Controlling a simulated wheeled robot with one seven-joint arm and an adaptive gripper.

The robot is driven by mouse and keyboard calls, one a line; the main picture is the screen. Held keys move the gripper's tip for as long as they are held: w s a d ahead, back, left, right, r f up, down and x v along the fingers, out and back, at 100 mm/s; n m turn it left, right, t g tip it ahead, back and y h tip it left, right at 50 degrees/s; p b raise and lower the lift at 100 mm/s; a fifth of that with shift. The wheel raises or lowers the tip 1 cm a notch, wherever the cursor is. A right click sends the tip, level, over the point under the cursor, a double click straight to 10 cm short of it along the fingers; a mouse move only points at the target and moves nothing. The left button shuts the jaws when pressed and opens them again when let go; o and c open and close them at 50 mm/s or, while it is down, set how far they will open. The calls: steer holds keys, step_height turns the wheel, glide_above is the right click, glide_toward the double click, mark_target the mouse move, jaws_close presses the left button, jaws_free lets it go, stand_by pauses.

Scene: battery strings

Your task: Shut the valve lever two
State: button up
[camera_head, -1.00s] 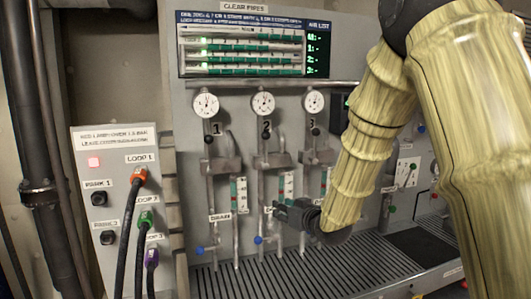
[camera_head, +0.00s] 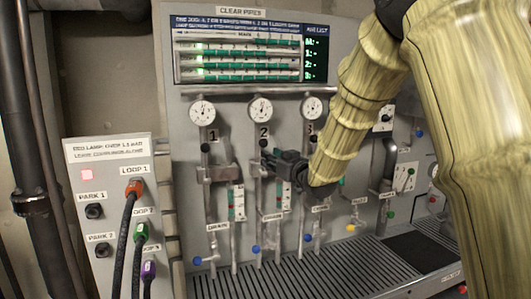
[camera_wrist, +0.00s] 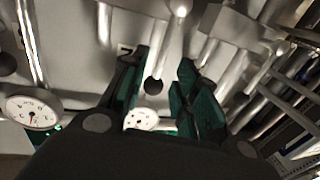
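Valve lever two is a short metal lever with a black ball knob (camera_head: 263,143) under the number 2 label and its round gauge (camera_head: 260,109). In the wrist view its knob (camera_wrist: 153,86) shows between my fingers, with a gauge (camera_wrist: 140,119) behind. My gripper (camera_head: 270,160) is just below the knob in the head view, partly covering the second pipe column. In the wrist view my gripper (camera_wrist: 162,90) is open, with dark green pads spread on both sides of the knob. I cannot tell whether either pad touches it.
Lever one's knob (camera_head: 205,147) stands to the left and lever three's column is partly behind my arm. Several pipes and metal blocks cross close around my fingers. A display (camera_head: 240,50) is above, a slatted grate (camera_head: 270,275) below, and a cable panel (camera_head: 110,215) at left.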

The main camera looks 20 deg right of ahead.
steer(key=shift+p+x, duration=0.65)
steer(key=shift+x, duration=1.55)
jaws_close()
